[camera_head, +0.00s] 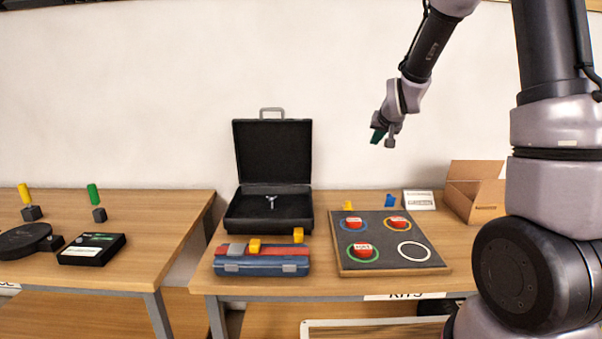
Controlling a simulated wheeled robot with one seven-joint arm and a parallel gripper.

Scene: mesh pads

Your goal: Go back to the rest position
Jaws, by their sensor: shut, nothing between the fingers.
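My gripper (383,138) is in the air above the back right of the right table (325,286), in front of the white wall. It is shut and points down, clear of everything below it. My arm reaches to it from the right side of the view. Below it on the table lies a dark board (388,232) with coloured rings. Red round pieces sit at several rings, and the white ring (414,251) at the front right is empty.
An open black case (271,164) holds a small silver item (271,202). A blue and red toolbox (262,264) with yellow blocks stands in front. An open cardboard box (474,190) is at the back right. A left table (148,262) bears dark devices. The air around my gripper is free.

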